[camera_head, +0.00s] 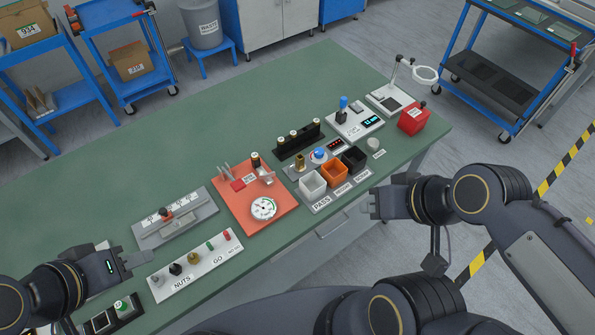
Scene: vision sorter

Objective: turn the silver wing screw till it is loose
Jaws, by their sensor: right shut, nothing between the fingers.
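An orange-red plate (278,222) lies on the green bench near the middle. A small silver part (267,177), which looks like the wing screw, stands at its right back; it is too small to tell its exact shape or how far it is turned. A white dial gauge (263,208) sits at the plate's front. My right gripper (372,205) is shut and empty, beyond the bench's front edge, to the right of the plate and apart from it. My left gripper (146,262) is at the lower left, near the nuts rack; its finger gap cannot be made out.
A white rack (205,263) labelled NUTS and GO holds several small parts. A grey slide fixture (188,222) is left of the plate. White, orange and black bins (313,184) stand to the right. A red box (412,119) is farther right. The bench's far left is clear.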

